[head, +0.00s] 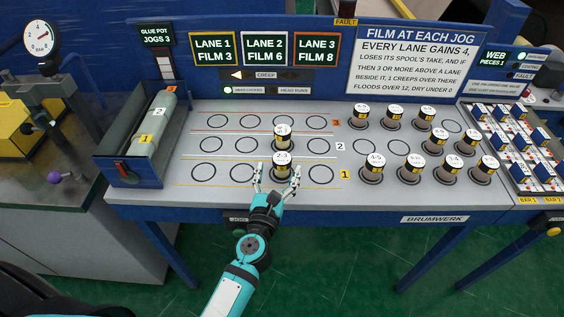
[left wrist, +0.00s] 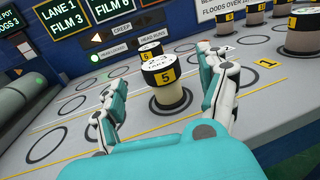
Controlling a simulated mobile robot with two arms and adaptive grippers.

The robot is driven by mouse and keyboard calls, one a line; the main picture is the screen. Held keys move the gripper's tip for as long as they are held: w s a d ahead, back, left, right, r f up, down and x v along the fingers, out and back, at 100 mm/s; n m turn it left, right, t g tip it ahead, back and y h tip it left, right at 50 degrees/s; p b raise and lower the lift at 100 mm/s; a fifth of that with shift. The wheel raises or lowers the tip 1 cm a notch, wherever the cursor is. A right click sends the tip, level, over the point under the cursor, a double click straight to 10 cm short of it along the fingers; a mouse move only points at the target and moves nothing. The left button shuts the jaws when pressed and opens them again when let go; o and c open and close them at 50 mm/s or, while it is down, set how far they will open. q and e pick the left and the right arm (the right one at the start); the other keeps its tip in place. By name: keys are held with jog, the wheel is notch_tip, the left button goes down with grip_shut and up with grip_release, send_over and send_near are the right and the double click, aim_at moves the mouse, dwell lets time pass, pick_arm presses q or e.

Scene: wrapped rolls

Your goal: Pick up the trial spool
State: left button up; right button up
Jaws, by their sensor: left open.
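Two spools with black-and-yellow collars and white tops stand on the left grid of rings. The front spool (head: 282,172) is in lane 1, upright in its ring; in the left wrist view (left wrist: 166,94) its collar reads 5. The rear spool (head: 283,146) is in lane 2 behind it, partly hidden in the left wrist view (left wrist: 152,50). Which is the trial spool, I cannot tell from the labels. My left gripper (head: 278,180) is open, with one finger on each side of the front spool, and comes from the front edge. My right gripper is not in view.
Several similar spools (head: 409,173) stand on the right half of the bench (head: 220,187). A grey roll (head: 150,131) lies in a blue trough at left. A rack of small parts (head: 509,142) is at far right. The other left rings are empty.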

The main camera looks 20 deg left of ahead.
aim_at(282, 158)
pick_arm(q)
jog(key=shift+w+a+f, duration=0.1)
jog(key=shift+w+a, duration=0.05)
jog(key=shift+w, duration=1.25)
jog(key=shift+w+a+f, duration=0.1)
jog(key=shift+w+a, duration=0.05)
jog(key=shift+w, duration=1.2)
jog(key=shift+s+r, duration=0.1)
jog(key=c, duration=1.2)
jog(key=shift+p, duration=0.3)
grip_shut()
jog(key=shift+r+p, duration=0.6)
jog(key=shift+r, duration=0.2)
notch_tip(282, 158, up, 2)
jog(key=shift+r+p, duration=0.15)
jog(key=shift+p, duration=0.85)
jog(key=s+d+r+b, duration=0.1)
jog(key=s+d+b, duration=0.1)
jog(key=s, duration=1.3)
jog(key=shift+s+d+r+b, duration=0.15)
jog(key=shift+s+b, duration=0.25)
jog(key=shift+b, duration=0.35)
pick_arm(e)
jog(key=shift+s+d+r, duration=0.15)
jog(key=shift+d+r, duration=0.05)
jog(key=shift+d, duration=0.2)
